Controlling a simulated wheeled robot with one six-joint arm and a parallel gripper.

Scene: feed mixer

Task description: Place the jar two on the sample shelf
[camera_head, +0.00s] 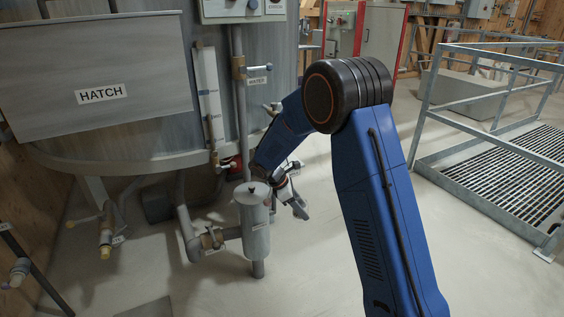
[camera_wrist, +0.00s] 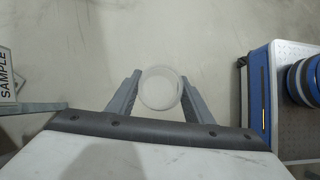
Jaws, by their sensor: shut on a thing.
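My gripper (camera_wrist: 160,92) is shut on a pale, translucent round jar (camera_wrist: 160,88), seen end-on between the two grey fingers in the wrist view. No label on the jar is readable, so I cannot tell its number. Floor shows beyond the jar. In the head view my gripper (camera_head: 295,200) hangs low beyond the grey cylinder, and the jar cannot be made out there. A plate marked SAMPLE (camera_wrist: 6,78) stands at the left edge of the wrist view, with a grey metal edge (camera_wrist: 32,107) beside it, perhaps part of the sample shelf.
A grey capped cylinder (camera_head: 254,222) with pipework stands near my arm. The large tank with a HATCH panel (camera_head: 100,75) fills the left. A railed grating platform (camera_head: 510,180) is at right. Open floor lies between.

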